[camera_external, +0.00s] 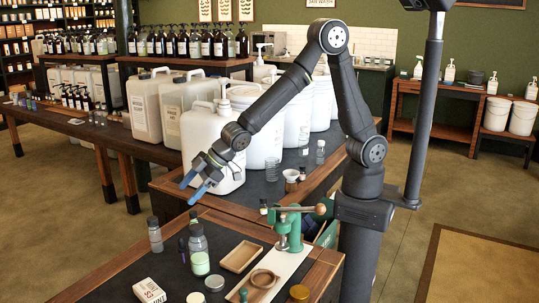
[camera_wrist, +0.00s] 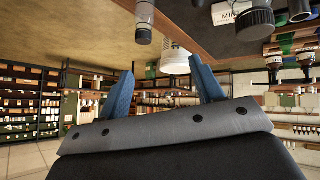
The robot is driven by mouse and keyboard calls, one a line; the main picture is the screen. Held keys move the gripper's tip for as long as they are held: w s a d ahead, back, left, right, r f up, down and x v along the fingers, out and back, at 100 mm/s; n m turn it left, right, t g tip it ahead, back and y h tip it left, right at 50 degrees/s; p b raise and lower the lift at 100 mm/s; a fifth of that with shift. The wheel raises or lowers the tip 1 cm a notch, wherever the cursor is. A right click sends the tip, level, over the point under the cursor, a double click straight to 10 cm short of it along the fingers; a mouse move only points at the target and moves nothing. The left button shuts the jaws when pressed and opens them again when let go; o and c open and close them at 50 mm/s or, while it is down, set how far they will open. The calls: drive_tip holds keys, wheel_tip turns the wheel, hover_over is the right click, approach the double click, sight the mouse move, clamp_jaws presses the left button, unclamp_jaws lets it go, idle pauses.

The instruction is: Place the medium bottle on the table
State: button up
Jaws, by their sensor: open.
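My gripper (camera_external: 189,193) hangs above the back-left part of the near table (camera_external: 120,287), blue fingers apart and empty; the fingers also show in the wrist view (camera_wrist: 160,78). A clear bottle with a black cap (camera_external: 155,236) stands upright at that table's left edge, below and left of my gripper. A larger clear bottle with a dark cap and pale green lower part (camera_external: 199,259) stands nearer the camera. I cannot tell for certain which is the medium bottle.
A green lever press (camera_external: 290,231) stands on the table's right side. White jugs and buckets (camera_external: 263,125) stand behind my gripper.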

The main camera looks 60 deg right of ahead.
drive_tip(key=w+d+y, duration=0.1)
drive_tip(key=n+g+y, duration=0.5)
drive_tip(key=g+y, duration=0.1)
approach(193, 234)
drive_tip(key=shift+w+f+x, duration=0.15)
drive_tip(key=shift+x, duration=2.35)
drive_tip(key=shift+w+f+x, duration=0.1)
drive_tip(key=shift+f+x, duration=0.05)
drive_tip(key=shift+x, duration=2.35)
drive_tip(key=shift+d, duration=0.1)
clamp_jaws()
